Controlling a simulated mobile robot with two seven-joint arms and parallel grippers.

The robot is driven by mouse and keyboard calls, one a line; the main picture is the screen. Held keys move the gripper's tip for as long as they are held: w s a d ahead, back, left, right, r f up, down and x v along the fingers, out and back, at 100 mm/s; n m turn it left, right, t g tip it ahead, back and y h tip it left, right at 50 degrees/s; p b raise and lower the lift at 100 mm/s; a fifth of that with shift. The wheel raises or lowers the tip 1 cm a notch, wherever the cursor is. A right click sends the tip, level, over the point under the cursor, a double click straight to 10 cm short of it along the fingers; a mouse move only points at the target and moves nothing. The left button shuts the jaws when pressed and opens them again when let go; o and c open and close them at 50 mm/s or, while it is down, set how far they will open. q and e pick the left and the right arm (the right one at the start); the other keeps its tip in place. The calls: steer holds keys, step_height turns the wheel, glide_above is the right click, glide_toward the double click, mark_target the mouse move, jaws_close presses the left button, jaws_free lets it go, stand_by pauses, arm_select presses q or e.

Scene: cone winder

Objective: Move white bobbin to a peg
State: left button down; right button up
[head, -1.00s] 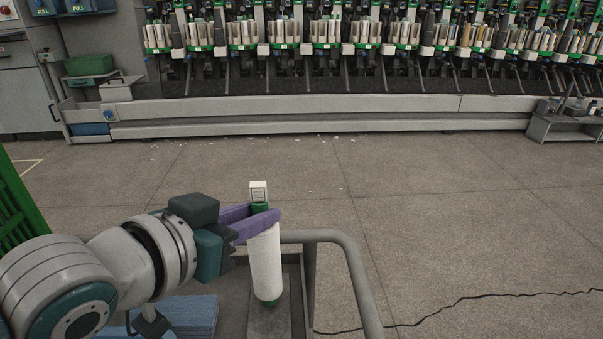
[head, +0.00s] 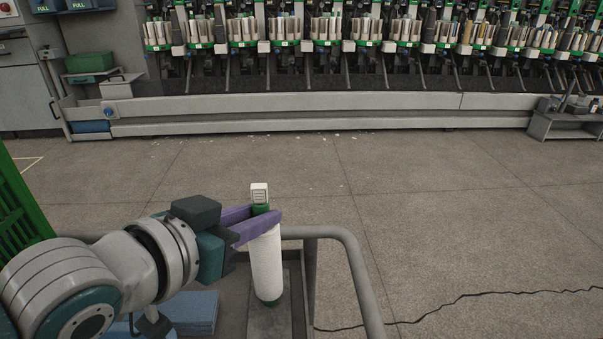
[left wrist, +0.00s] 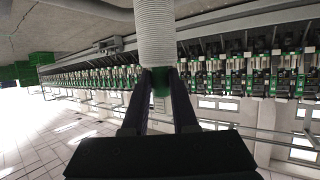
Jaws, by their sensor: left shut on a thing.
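The white bobbin (head: 266,262) stands upright, with green at its top and bottom ends and a small white label piece (head: 259,193) above it. My left gripper (head: 262,219) has its purple fingers shut on the bobbin near its green top. In the left wrist view the fingers (left wrist: 160,84) close around the green end, with the white ribbed body (left wrist: 155,35) beyond. The bobbin's lower end is over a grey plate (head: 268,322); I cannot tell whether it touches. No separate peg can be made out clearly. My right gripper is not in view.
A grey tubular rail (head: 355,270) curves close on the right of the bobbin. Blue flat stacks (head: 190,312) lie below my left arm, and a green slatted crate (head: 20,205) is at the left edge. The winder (head: 320,105) runs along the back, with open floor before it.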

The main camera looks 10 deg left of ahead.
arm_select(q)
steer(key=c, duration=0.6)
jaws_free()
steer(key=shift+s+a+r+p, duration=0.1)
steer(key=shift+s+r+p, duration=0.15)
steer(key=shift+s+p, duration=0.1)
steer(key=p+v, duration=0.3)
steer(key=v, duration=0.6)
